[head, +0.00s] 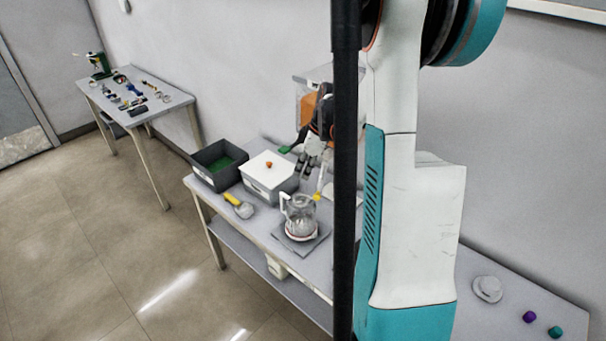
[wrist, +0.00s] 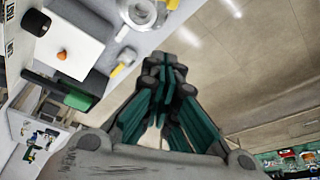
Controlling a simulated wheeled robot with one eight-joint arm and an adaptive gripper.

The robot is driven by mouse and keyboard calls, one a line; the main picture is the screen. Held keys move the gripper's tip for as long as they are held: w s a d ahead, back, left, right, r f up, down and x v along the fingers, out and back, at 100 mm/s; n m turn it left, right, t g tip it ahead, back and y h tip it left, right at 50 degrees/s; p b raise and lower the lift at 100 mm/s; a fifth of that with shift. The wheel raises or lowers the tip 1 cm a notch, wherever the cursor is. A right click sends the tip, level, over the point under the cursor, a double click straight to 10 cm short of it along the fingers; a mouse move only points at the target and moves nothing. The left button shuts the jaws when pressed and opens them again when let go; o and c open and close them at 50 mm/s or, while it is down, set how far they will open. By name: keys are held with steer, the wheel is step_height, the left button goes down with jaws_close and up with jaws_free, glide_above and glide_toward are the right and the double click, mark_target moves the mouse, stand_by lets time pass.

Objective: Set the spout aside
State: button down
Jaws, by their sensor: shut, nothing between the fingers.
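A clear canister (head: 300,218) with a handle stands upright on a grey mat (head: 284,238) on the near table. Its top also shows at the upper edge of the wrist view (wrist: 142,12). A small yellow piece (head: 317,196) is beside the canister, below my gripper; I cannot tell whether it is the spout or whether it is attached. A yellow-handled grey piece (head: 238,204) lies left of the canister. My gripper (head: 308,168) is shut and empty, above the table behind the canister. In the wrist view its fingers (wrist: 166,72) are together. My arm hides part of the table.
A grey box with a white lid and orange knob (head: 268,164) stands behind the canister. A dark bin with green inside (head: 219,165) is left of it. A side table (head: 165,103) holds several small parts. A white round part (head: 488,288) and purple and green caps lie at right.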

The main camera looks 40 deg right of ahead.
steer(key=b+x, duration=0.1)
steer(key=x, duration=0.9)
steer(key=s, duration=0.1)
steer(key=s+d+r, duration=0.1)
steer(key=s+d, duration=0.1)
steer(key=shift+s+d+r, duration=0.15)
steer(key=shift+s+r, duration=0.1)
steer(key=s+d+n+b, duration=0.3)
steer(key=s+d+n, duration=0.1)
steer(key=s, duration=0.3)
steer(key=shift+d+g+y, duration=0.4)
steer(key=shift+d, duration=0.4)
steer(key=shift+s, duration=0.2)
